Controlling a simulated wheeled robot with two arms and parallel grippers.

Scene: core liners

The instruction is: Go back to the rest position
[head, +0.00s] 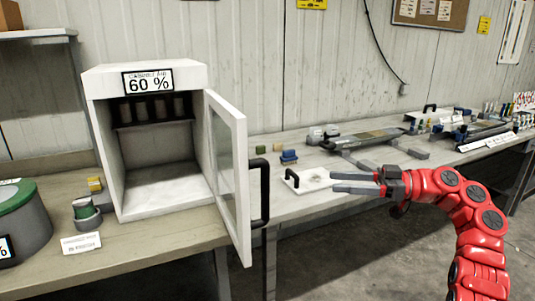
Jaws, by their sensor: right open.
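My right gripper (350,183) is on its red arm, which comes in from the lower right. Its two dark fingers point left and are apart, with nothing seen between them. It is in front of and over the workbench (330,205), close to a white plate with a black handle (305,181); I cannot tell whether they touch. The white cabinet (150,140) labelled 60 % stands on the bench at the left. Its glass door (228,175) hangs open toward me, and its lower space looks empty. My left gripper does not show.
The door's black handle (261,192) sticks out left of my right gripper. A grey drum with a green lid (20,222) stands at the left edge. Small blocks (288,157) and a long grey tray (362,139) lie farther back. The floor in front is clear.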

